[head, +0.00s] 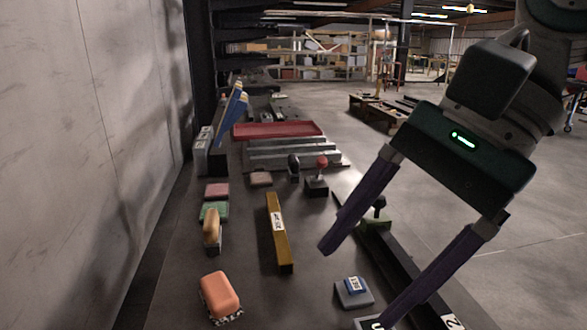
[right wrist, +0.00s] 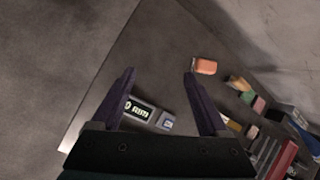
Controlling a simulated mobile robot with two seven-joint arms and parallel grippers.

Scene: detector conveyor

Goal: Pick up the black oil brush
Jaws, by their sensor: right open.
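No object is clearly recognisable as the black oil brush. A small black-knobbed thing on a green base (head: 376,222) stands partly behind my right gripper's finger in the head view. Another small black-topped thing (head: 293,164) stands farther back, beside a red-knobbed black block (head: 317,186). I cannot tell if either is the brush. My right gripper (head: 357,287) is open and empty above the table's right side. Its spread fingers also show in the right wrist view (right wrist: 160,74), with nothing between the tips. My left gripper is out of view.
The grey table (head: 250,300) holds an orange-topped block (head: 220,293), a tan-handled tool (head: 212,229), a yellow bar (head: 278,235) and a blue-labelled block (head: 353,291). A display device (right wrist: 138,109) shows in the wrist view. A red tray (head: 277,130) lies farther back. A wall runs along the left.

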